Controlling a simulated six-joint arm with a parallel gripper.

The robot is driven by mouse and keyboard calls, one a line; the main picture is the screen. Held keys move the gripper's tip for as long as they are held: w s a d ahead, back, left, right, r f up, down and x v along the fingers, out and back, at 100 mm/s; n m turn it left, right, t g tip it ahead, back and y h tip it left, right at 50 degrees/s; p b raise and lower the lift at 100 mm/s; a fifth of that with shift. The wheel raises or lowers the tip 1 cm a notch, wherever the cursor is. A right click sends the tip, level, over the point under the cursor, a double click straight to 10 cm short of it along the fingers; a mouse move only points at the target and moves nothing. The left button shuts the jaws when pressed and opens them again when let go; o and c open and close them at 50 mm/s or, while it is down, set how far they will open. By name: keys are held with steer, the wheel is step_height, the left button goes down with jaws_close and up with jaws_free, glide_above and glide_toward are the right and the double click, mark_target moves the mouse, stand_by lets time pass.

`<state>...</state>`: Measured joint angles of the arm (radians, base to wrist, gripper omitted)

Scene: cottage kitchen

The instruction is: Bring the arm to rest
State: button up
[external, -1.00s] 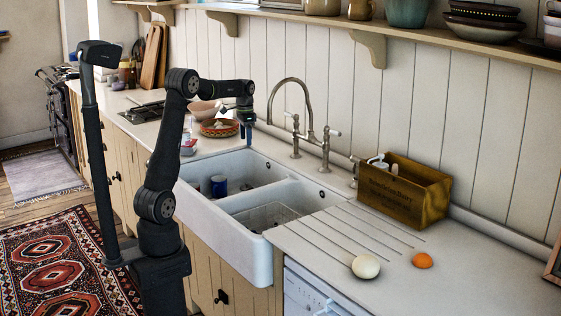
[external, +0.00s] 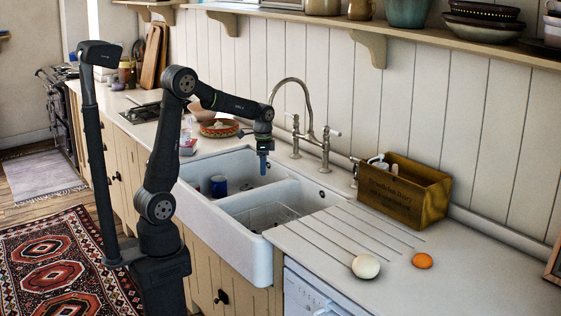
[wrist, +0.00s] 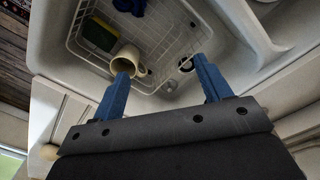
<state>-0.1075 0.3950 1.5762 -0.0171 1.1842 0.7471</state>
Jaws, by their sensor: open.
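My gripper (external: 263,163) hangs pointing down above the white double sink (external: 259,256), in the external view. In the wrist view my gripper (wrist: 163,78) shows two blue fingers spread wide with nothing between them. Below them is a sink basin with a white wire rack (wrist: 163,30). A cream mug (wrist: 128,60) lies in that rack, partly behind the left finger. A green and yellow sponge (wrist: 100,33) and a dark blue item (wrist: 130,6) are in the rack too.
A tall tap (external: 308,115) stands behind the sink. A wooden crate (external: 405,200) is at the right. A pale round item (external: 366,266) and an orange one (external: 422,261) lie on the counter. A blue can (external: 219,186) is in the left basin. A patterned bowl (external: 219,129) stands beyond the sink.

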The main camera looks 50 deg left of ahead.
steer(key=s+d+m, duration=0.1)
steer(key=s+d, duration=0.1)
steer(key=d, duration=0.7)
steer(key=s+d+m, duration=0.1)
steer(key=d+m, duration=0.1)
steer(key=d, duration=0.6)
steer(key=shift+s+d+r, duration=0.35)
steer(key=shift+s+d, duration=0.05)
